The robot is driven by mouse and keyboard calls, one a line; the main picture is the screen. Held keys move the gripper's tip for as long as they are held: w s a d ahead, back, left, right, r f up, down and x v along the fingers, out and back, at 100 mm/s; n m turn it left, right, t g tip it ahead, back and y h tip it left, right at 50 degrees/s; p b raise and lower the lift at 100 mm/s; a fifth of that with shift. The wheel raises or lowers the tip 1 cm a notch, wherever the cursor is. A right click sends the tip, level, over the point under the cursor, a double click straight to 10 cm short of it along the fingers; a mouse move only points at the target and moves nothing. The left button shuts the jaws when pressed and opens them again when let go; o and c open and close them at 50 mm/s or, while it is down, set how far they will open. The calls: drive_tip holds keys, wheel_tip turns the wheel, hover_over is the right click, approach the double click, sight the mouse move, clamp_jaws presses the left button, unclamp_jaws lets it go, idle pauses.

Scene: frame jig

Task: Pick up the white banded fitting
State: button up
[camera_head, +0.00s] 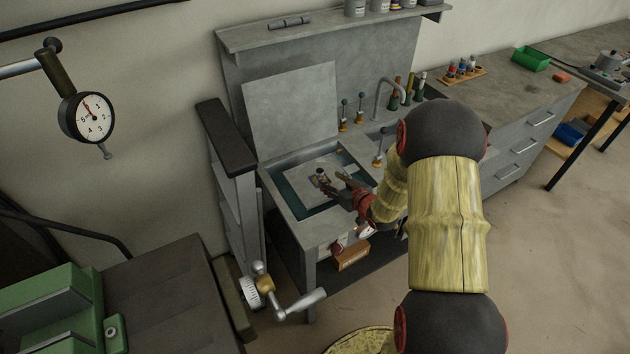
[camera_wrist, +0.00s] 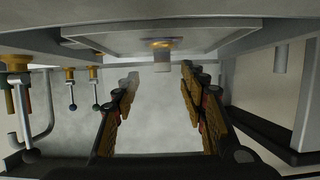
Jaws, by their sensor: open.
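The white banded fitting (camera_wrist: 162,58) appears in the wrist view as a small pale cylinder with a gold band, against the sunken panel of the bench. The wrist picture looks upside down, with the bench along its top. My gripper (camera_wrist: 160,78) is open, its two dark, gold-padded fingers on either side of the fitting's line, with nothing held between them. In the head view my gripper (camera_head: 334,183) is low over the pale plate (camera_head: 312,190), close to a small dark and pale object that may be the fitting. Contact cannot be told.
A grey upright post (camera_head: 228,140) borders the bench's left side. A crank handle (camera_head: 300,304) is at the front. A green bin (camera_head: 531,59) sits farther right.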

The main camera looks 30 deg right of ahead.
sight(322, 174)
drive_tip(key=b+x, duration=0.2)
drive_tip(key=x, duration=0.4)
drive_tip(key=shift+w+a+f+b, duration=0.1)
drive_tip(key=shift+a+f+b, duration=0.1)
drive_tip(key=shift+f+b, duration=0.1)
drive_tip(key=shift+r, duration=0.15)
drive_tip(key=shift+c, duration=1.1)
clamp_jaws()
